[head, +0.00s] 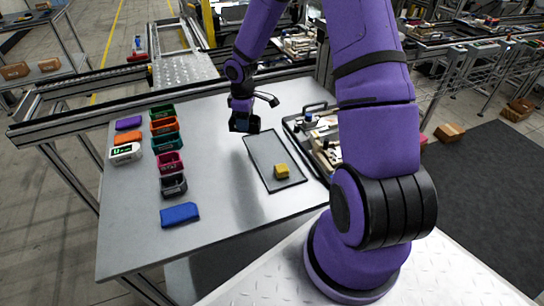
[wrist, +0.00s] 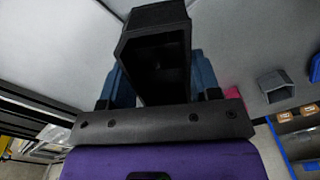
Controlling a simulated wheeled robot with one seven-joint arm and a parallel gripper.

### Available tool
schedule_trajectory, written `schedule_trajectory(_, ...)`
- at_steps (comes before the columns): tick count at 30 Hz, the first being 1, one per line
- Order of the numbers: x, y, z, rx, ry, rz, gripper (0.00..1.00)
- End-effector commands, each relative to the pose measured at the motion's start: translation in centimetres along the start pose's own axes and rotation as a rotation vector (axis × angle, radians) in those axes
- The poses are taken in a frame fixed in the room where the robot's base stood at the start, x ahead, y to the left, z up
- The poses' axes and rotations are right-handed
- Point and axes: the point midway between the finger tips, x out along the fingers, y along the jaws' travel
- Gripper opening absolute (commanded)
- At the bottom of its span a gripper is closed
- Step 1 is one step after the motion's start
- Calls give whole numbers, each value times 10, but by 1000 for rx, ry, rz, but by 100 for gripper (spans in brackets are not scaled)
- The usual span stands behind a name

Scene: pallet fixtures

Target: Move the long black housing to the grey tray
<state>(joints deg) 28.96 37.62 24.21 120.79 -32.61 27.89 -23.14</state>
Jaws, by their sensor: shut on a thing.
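The long black housing (wrist: 158,48) is between the two blue fingers of my gripper (wrist: 160,76) in the wrist view, with its hollow side toward the camera. My gripper (head: 244,117) is shut on it. In the head view the gripper is over the table, just left of the far end of the grey tray (head: 261,154); the housing there is small and dark, hard to tell from the fingers. The tray is flat with a dark rim. A yellow block (head: 282,171) sits in its near half; its far half is bare.
On the table's left stand several coloured open housings, among them a dark one (head: 173,185), beside purple and orange blocks and a white meter (head: 125,153). A blue block (head: 179,214) lies nearer. A cluttered tray of parts (head: 318,142) stands right of the grey tray.

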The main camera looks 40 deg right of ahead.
Motion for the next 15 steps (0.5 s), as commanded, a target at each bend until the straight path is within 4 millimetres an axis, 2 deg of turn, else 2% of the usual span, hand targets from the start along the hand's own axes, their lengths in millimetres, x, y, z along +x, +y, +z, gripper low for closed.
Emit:
schedule_trajectory(9,-22,14,33,-317,1,0,31)
schedule_trajectory(15,-32,19,47,-468,1,0,31)
